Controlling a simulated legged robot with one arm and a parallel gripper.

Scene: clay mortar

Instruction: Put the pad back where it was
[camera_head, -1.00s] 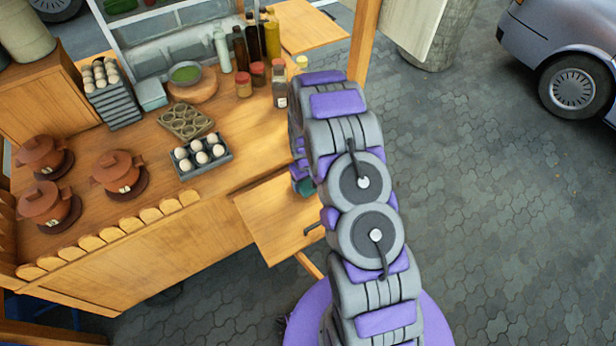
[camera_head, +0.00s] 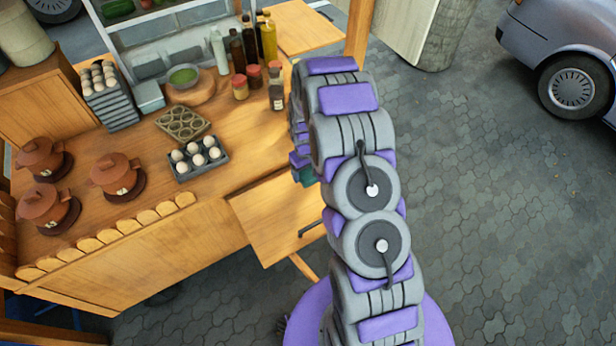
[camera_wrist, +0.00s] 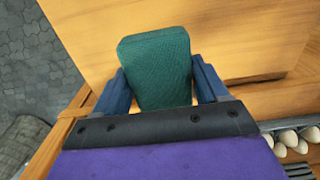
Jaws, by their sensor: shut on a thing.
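The pad is a green, textured, roughly rectangular block (camera_wrist: 156,68), seen in the wrist view between the two blue fingers of my gripper (camera_wrist: 160,85). The fingers are shut on it from both sides. It is held over a wooden surface; the height above that surface is hard to tell. In the head view my gripper is mostly hidden behind my arm, and only a small bit of the green pad (camera_head: 306,174) shows at the arm's left edge, near the counter's right end.
A low wooden side shelf (camera_head: 275,222) juts from the stall counter (camera_head: 130,225). An egg tray (camera_head: 187,170), a mould tray (camera_head: 178,128), clay pots (camera_head: 117,175) and bottles (camera_head: 268,38) stand on the counter. Open paving (camera_head: 500,200) lies to the right.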

